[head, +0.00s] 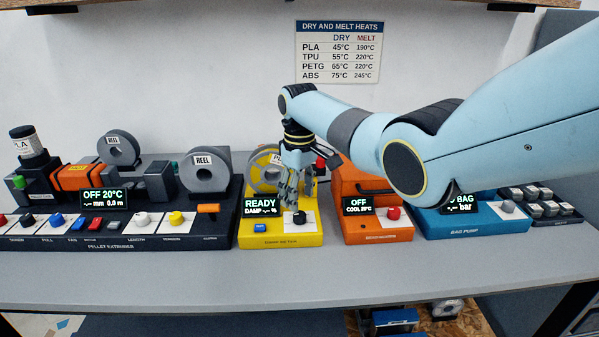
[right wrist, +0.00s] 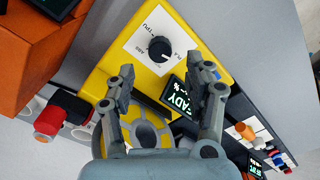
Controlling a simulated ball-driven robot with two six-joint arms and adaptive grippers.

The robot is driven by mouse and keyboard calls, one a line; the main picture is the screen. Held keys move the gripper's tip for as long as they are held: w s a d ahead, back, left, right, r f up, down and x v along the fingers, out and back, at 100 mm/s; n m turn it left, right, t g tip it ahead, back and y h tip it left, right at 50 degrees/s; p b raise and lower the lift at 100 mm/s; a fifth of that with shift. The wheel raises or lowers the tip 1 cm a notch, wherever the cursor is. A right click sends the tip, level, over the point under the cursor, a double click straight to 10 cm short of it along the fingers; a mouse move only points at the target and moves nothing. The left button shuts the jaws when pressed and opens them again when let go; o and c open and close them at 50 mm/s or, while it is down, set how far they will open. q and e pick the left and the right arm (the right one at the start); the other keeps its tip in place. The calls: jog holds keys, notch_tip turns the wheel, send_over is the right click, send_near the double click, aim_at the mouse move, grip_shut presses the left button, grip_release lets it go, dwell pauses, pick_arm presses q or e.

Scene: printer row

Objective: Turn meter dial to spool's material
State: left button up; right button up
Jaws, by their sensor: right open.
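The yellow damp meter (head: 280,241) stands on the bench, its display (head: 260,207) reading READY with no damp value. Its black dial (head: 299,217) is on a white plate at the front right. The dial (right wrist: 159,49) shows clearly in the right wrist view, with small lettering around it and a white pointer mark. A spool (head: 264,163) with a yellow face sits in the meter's back; its label is mostly hidden by my gripper. My right gripper (head: 290,203) is open and empty just above the meter, pointing down; its fingertips (right wrist: 160,76) are apart from the dial. My left gripper is out of view.
The pellet extruder (head: 110,244) is left of the meter. An orange machine (head: 375,233) with a red knob and the blue bag pump (head: 470,226) are right. A blue button (head: 260,228) lies left of the dial. A heats chart (head: 339,51) lists PLA, TPU, PETG, ABS.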

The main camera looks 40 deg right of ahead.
aim_at(300, 214)
notch_tip(300, 214, up, 6)
jog(key=shift+r, duration=0.25)
dwell(0.4)
